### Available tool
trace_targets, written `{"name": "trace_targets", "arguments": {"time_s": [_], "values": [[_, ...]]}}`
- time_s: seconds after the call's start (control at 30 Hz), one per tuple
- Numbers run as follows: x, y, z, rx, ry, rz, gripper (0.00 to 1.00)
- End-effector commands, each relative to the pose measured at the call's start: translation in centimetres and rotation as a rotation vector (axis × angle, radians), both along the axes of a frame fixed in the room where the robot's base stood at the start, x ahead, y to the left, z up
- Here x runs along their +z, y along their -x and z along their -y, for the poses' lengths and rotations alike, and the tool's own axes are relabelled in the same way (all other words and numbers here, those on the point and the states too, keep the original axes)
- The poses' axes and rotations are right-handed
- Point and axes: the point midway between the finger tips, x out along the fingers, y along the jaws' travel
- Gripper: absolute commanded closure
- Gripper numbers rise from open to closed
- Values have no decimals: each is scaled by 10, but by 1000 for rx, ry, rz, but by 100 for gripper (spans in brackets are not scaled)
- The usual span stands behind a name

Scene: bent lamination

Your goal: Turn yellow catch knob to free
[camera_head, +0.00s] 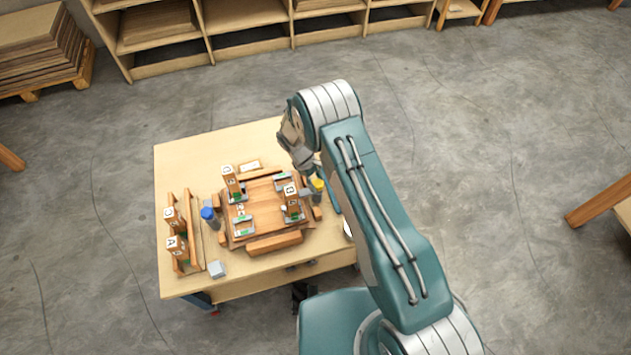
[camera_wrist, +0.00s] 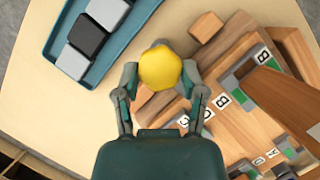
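The yellow catch knob (camera_head: 317,185) stands on a grey post at the right side of the wooden fixture (camera_head: 262,243). In the wrist view the round yellow knob (camera_wrist: 160,69) lies between the two fingers of my gripper (camera_wrist: 160,80). The fingers are spread, one on each side, with a narrow gap seeming to show beside the knob. I cannot tell whether either finger touches it. In the head view my gripper (camera_head: 307,166) is just above and beside the knob, partly hidden by my arm. The knob's lower part is hidden in the wrist view.
Upright lettered wooden blocks (camera_head: 291,201) stand on the fixture close by. A blue knob (camera_head: 208,213) is at its left, beside a wooden rack (camera_head: 190,263). A teal tray with grey and black blocks (camera_wrist: 55,35) lies near the knob. Bare tabletop (camera_head: 185,160) shows at the back left.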

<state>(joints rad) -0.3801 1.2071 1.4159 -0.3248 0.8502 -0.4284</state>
Motion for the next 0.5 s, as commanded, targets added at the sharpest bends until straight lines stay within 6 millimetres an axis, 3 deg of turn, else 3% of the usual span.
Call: {"name": "trace_targets", "arguments": {"time_s": [0.5], "values": [[-2,2,4,-22,6,-9,95]]}}
